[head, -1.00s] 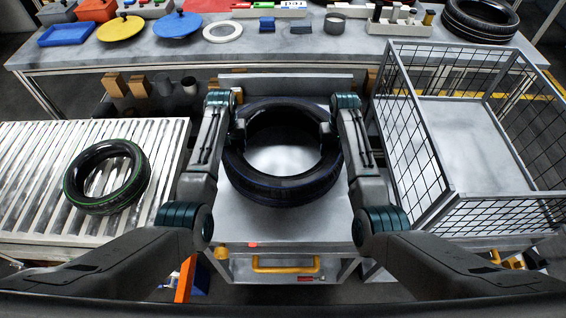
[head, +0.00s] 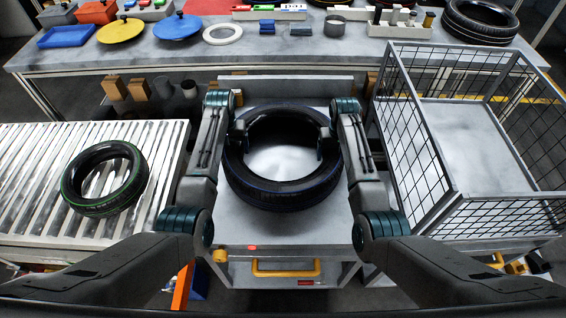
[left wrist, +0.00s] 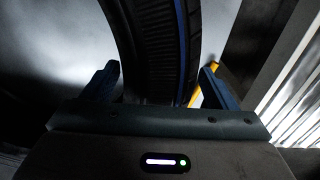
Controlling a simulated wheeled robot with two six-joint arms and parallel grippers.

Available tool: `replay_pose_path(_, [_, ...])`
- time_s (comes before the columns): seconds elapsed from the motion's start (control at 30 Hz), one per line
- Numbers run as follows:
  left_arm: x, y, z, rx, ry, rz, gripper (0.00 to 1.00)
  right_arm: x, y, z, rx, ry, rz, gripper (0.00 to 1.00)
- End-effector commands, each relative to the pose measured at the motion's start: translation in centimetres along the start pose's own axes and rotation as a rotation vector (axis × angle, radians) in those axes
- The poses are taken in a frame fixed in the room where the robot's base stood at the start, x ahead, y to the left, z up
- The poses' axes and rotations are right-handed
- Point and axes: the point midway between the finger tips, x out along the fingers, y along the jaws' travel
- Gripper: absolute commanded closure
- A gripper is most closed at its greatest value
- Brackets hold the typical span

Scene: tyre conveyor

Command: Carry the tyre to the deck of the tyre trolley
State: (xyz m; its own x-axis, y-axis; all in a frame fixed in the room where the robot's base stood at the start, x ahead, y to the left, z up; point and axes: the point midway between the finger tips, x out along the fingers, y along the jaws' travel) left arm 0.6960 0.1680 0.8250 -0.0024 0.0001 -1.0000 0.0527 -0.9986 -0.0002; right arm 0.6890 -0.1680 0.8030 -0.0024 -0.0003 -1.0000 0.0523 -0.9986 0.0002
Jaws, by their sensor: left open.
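A black tyre with a blue line (head: 285,195) lies flat over the grey deck of the tyre trolley (head: 240,222) and appears to rest on it. My left gripper (head: 238,132) is at the tyre's left side. In the left wrist view, the tyre's blue-lined tread (left wrist: 165,40) stands between the two spread fingers of that gripper (left wrist: 158,84), with gaps beside it. My right gripper (head: 325,142) is at the tyre's right side; its fingers are too hidden to tell their state.
A green-lined tyre (head: 72,200) lies on the roller conveyor (head: 30,160) to the left. A wire-mesh cage (head: 440,190) stands close to my right arm. A bench (head: 230,57) with plates, bins and stacked tyres (head: 480,22) runs across the back.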

Motion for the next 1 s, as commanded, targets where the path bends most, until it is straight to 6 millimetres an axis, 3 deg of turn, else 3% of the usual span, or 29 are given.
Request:
replay_pose_path(0.3, [-6.9,0.0,0.0,0.0,0.006,0.001,0.2,0.0,0.0,0.0,0.0,0.0,0.0,0.2])
replay_pose_path(0.5, [-9.7,0.0,0.1,0.0,0.005,0.001,0.2,0.0,0.0,0.0,0.0,0.0,0.0,0.2])
replay_pose_path(0.73, [-10.6,0.0,0.2,0.0,0.003,0.0,0.2,-1.2,0.0,-0.1,0.0,0.002,0.0,0.2])
replay_pose_path(1.0, [-10.5,0.0,0.2,0.0,0.003,0.0,0.2,-6.7,0.0,-0.1,0.0,0.004,-0.001,0.2])
